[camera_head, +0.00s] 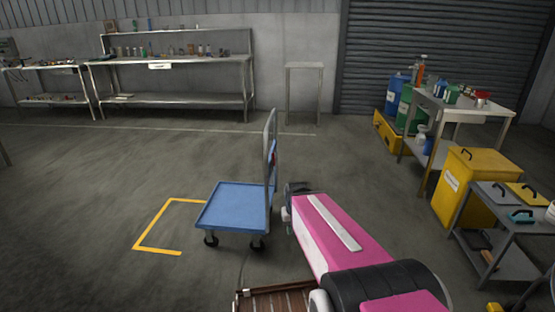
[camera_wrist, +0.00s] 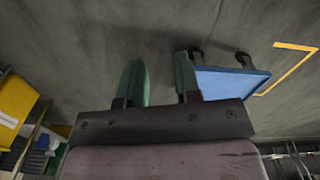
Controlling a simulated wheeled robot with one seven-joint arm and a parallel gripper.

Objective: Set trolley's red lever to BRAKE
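The trolley (camera_head: 232,207) stands on the floor at the middle of the head view, with a blue deck and an upright grey handle frame at its right end. In the wrist view the blue deck (camera_wrist: 230,83) and dark casters appear at upper right; no lever shows there. My gripper (camera_wrist: 160,80) has two green fingers apart with nothing between them. In the head view my pink arm reaches just right of the handle frame, and its fingers are hidden.
Yellow floor marking (camera_head: 157,225) lies left of the trolley. A yellow bin (camera_head: 466,186), a grey cart (camera_head: 510,225) and a table (camera_head: 462,108) with bottles stand at right. Workbenches (camera_head: 175,60) line the back wall. The floor behind and left of the trolley is clear.

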